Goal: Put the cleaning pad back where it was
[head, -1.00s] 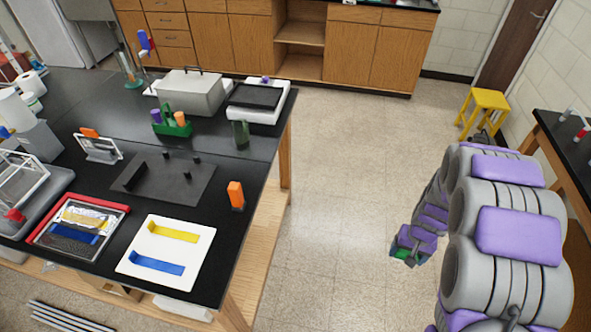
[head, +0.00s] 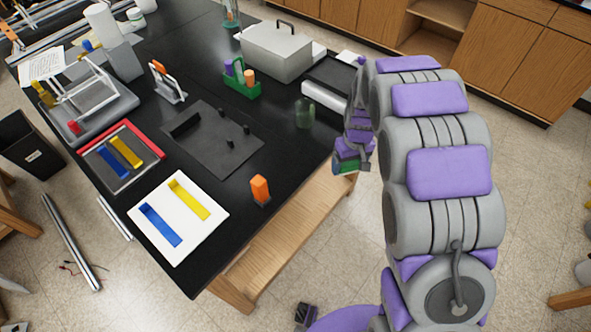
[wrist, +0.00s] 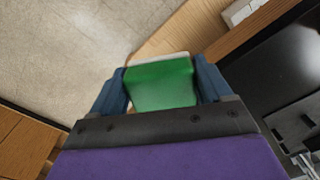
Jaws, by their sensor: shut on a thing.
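My gripper (head: 348,158) is beside the right edge of the black table, over the floor side in the head view. It is shut on a green cleaning pad (head: 344,167). In the wrist view the pad (wrist: 160,86) is a green block with a pale far edge, held between two dark blue fingers. Its underside is hidden. The pad appears clear of the table.
The black table (head: 205,258) holds a white board (head: 205,231), a red-edged tray (head: 118,190), a dark pegged plate (head: 205,138) and an orange block (head: 260,190). A green caddy (head: 242,92), glass jar (head: 304,113) and grey box (head: 275,52) stand farther back.

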